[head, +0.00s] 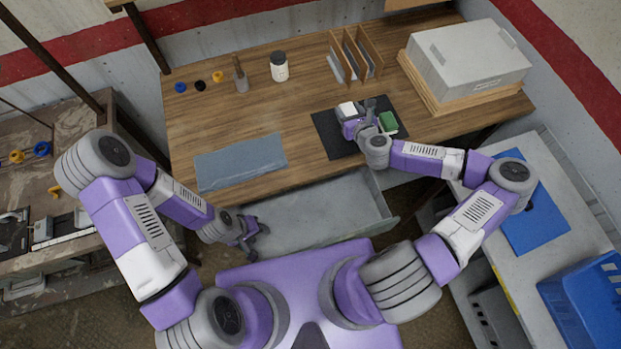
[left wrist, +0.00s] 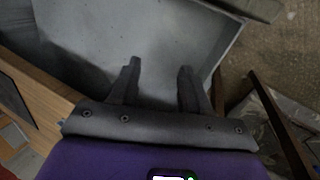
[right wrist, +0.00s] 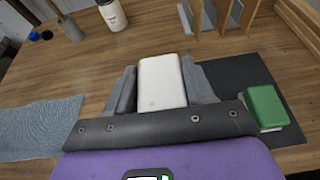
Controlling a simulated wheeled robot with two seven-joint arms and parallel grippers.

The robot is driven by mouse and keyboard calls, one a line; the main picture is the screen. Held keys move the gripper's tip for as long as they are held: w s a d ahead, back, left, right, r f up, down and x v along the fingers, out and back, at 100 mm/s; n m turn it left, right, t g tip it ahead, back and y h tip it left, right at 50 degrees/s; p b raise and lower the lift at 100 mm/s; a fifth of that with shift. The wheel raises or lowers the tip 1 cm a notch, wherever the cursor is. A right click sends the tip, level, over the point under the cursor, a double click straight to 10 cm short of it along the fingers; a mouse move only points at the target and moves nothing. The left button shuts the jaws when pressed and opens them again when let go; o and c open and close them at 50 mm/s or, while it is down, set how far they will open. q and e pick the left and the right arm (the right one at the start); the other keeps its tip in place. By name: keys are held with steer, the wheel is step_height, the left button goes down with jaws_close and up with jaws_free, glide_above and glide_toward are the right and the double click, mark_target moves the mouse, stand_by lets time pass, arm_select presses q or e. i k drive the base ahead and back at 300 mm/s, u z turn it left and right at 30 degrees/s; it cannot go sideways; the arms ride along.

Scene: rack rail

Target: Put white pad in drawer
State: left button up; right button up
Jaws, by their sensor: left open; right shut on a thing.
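The white pad (right wrist: 161,82) is between the fingers of my right gripper (right wrist: 163,90), which is shut on it. In the head view the white pad (head: 348,108) shows at the right gripper (head: 359,117), over the dark mat (head: 330,142) on the table. The drawer (head: 318,213) under the table's front edge is pulled out, and its visible floor is bare. My left gripper (left wrist: 157,90) is open and empty at the drawer's left end; in the head view it (head: 256,238) is by the drawer's front left corner.
A green block (head: 388,122) sits on the mat beside the right gripper. A blue-grey cloth (head: 240,162) lies left. A white jar (head: 279,67), wooden dividers (head: 355,55) and a large grey box (head: 468,57) stand further back. The table between cloth and jar is clear.

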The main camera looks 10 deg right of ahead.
mark_target(308, 204)
steer(key=u, duration=2.35)
steer(key=k, duration=1)
steer(key=z, duration=0.5)
